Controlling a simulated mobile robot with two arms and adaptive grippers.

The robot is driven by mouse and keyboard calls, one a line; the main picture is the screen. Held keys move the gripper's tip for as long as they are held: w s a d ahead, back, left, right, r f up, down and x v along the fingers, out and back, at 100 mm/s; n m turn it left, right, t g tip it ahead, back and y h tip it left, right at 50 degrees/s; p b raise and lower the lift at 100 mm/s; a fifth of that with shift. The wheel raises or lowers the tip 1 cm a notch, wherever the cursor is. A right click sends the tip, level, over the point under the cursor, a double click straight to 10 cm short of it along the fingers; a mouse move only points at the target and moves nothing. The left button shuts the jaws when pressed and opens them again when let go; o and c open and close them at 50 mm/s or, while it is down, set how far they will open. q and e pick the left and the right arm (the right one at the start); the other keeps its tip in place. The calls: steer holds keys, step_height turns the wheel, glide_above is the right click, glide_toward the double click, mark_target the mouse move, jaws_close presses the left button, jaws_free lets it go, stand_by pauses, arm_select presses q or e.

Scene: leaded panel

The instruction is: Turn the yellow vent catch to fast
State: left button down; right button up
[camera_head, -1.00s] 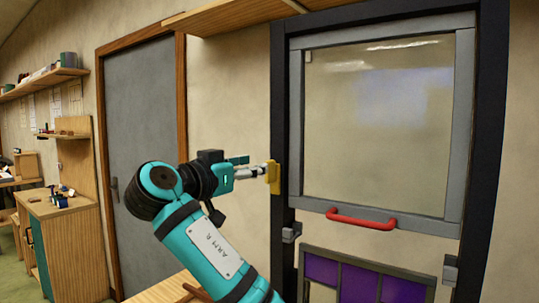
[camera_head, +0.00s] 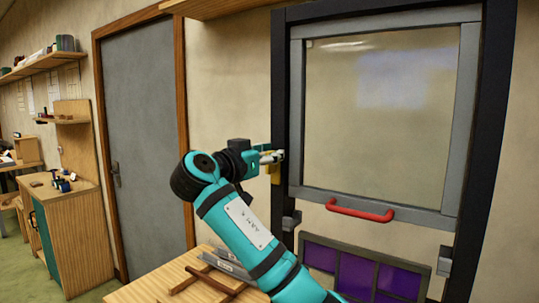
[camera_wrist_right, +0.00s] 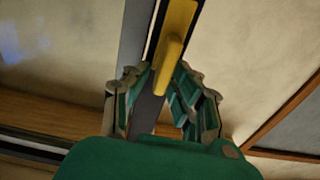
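The yellow vent catch (camera_head: 275,175) is on the left upright of the dark frame, beside the glazed vent panel (camera_head: 380,120). My right gripper (camera_head: 270,157) is at the catch and covers its upper part in the head view. In the right wrist view the catch (camera_wrist_right: 175,42) reaches down between the fingertips of my right gripper (camera_wrist_right: 160,82). The fingers stand apart, one on each side of its end, and I cannot tell whether either touches it. My left gripper is not in view.
A red handle (camera_head: 361,209) is on the vent's lower rail. A purple leaded panel (camera_head: 368,272) sits below. A wooden bench (camera_head: 150,292) is under my right arm. A grey door (camera_head: 143,150) and a wooden cabinet (camera_head: 75,240) are at the left.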

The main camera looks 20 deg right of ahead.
jaws_close()
steer(key=shift+w+a+f+n, duration=0.2)
steer(key=shift+w+f+n, duration=0.1)
steer(key=shift+n, duration=2.7)
steer(key=shift+w+a+f+n, duration=0.2)
steer(key=shift+a+f+n, duration=0.1)
steer(key=shift+n, duration=2.7)
steer(key=shift+w+a+f+n, duration=0.15)
steer(key=shift+w+f+n, duration=0.15)
steer(key=shift+n, duration=2.7)
steer(key=o, duration=0.6)
jaws_free()
steer(key=shift+f, duration=0.1)
